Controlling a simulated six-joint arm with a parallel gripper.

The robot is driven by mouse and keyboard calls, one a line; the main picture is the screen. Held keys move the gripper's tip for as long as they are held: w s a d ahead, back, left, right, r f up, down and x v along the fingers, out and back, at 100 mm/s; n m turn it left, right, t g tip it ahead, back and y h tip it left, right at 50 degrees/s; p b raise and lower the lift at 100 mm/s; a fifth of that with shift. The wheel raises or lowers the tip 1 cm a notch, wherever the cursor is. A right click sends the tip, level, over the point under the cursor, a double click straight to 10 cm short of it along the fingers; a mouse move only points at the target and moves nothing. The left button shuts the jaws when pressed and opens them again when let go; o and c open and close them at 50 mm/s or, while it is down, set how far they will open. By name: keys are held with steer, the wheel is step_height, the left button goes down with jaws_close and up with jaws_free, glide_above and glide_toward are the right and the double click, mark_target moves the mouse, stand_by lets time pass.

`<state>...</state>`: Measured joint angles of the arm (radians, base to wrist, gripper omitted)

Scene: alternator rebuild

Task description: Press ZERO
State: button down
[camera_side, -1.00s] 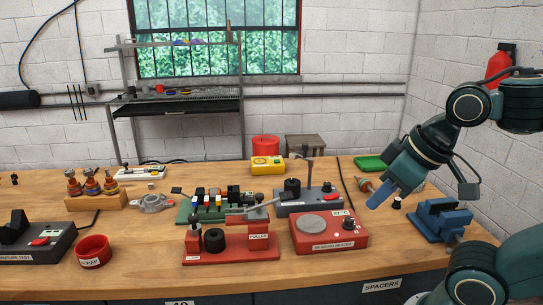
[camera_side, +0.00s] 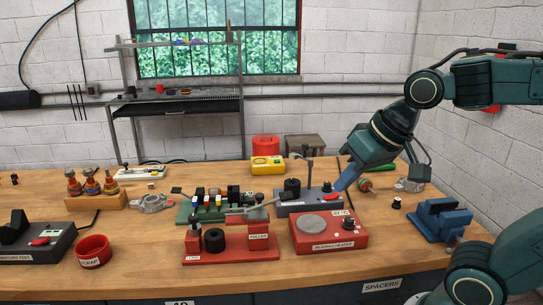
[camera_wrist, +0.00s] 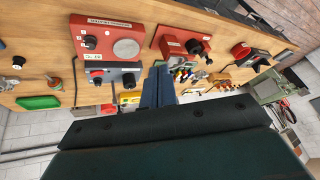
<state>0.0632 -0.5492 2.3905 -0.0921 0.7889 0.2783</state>
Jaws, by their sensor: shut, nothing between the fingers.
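No label reading ZERO is legible in either view. A grey device (camera_side: 296,207) with a black knob, an upright post and a red button (camera_side: 327,187) stands mid-bench. It also shows in the wrist view (camera_wrist: 112,67). A yellow box (camera_side: 267,164) with a pale face sits behind it, partly visible in the wrist view (camera_wrist: 130,97). My gripper (camera_side: 341,187) has blue fingers, shut and empty. In the side view they appear beside the right end of the grey device; contact cannot be told. They also show in the wrist view (camera_wrist: 158,72).
The red bearing heater (camera_side: 328,241) stands in front of the grey device. A red puller stand (camera_side: 230,251) is to its left, and a blue vise (camera_side: 441,218) is to the right. A green tray (camera_side: 371,163) lies behind my arm.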

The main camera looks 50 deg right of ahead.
steer(key=w+d+f+m+y, duration=0.1)
steer(key=w+d+f+m, duration=0.2)
steer(key=w+m, duration=0.3)
steer(key=w+d+f+m+t+y, duration=0.1)
steer(key=w+f+m, duration=0.4)
steer(key=w, duration=1)
steer(key=w+d+f+m+t+y, duration=0.1)
steer(key=w+d+f+m, duration=0.3)
steer(key=w+m, duration=0.3)
steer(key=shift+w+d+f+m+y, duration=0.3)
steer(key=shift+w+m+y, duration=0.1)
steer(key=shift+w, duration=1.4)
steer(key=shift+f, duration=0.15)
steer(key=shift+f, duration=4.25)
steer(key=shift+f, duration=0.2)
steer(key=shift+f, duration=0.25)
